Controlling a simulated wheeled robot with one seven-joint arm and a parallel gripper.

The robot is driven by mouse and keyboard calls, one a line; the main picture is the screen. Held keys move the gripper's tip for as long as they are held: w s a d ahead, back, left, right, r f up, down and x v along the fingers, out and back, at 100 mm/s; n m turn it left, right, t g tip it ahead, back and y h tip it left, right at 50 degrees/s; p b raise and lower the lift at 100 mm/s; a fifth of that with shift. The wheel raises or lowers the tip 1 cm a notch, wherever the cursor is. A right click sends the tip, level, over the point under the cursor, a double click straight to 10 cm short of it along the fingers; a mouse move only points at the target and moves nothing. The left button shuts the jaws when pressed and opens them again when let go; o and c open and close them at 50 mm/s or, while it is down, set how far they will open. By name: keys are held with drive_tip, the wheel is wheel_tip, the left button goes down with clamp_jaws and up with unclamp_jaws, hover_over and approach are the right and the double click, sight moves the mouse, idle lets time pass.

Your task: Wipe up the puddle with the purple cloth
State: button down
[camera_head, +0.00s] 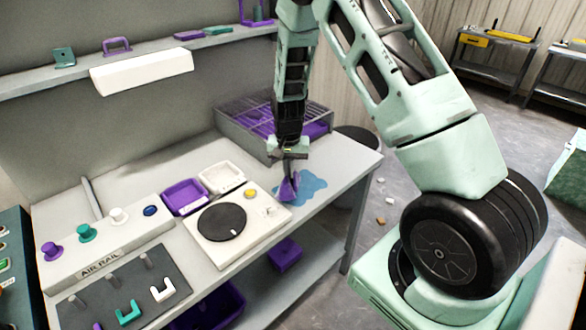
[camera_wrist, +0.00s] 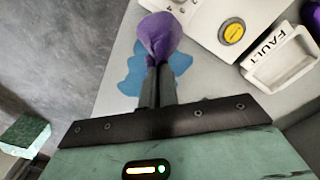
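The purple cloth (camera_head: 288,188) hangs bunched from my gripper (camera_head: 289,170), whose fingers are shut on it. In the wrist view the cloth (camera_wrist: 160,35) bulges beyond the tips of my gripper (camera_wrist: 157,68). The blue puddle (camera_head: 312,186) lies on the bench top, near its front edge. The cloth is over the left part of the puddle in the head view. The puddle also shows on both sides of the cloth in the wrist view (camera_wrist: 135,80). I cannot tell whether the cloth touches the bench.
A white unit with a black disc (camera_head: 222,222) and a yellow button (camera_head: 250,192) stands left of the puddle. A purple tray (camera_head: 166,200) and a white tray marked FAULT (camera_head: 205,182) sit behind it. A wire-topped grey crate (camera_head: 237,135) stands at the bench's back.

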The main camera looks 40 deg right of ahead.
drive_tip(key=b, duration=0.5)
hover_over(289, 201)
wheel_tip(289, 201, down, 8)
drive_tip(key=shift+d+r, duration=0.1)
drive_tip(key=c, duration=0.6)
unclamp_jaws()
drive_tip(key=shift+f+b, duration=0.7)
drive_tip(key=shift+f, duration=0.4)
clamp_jaws()
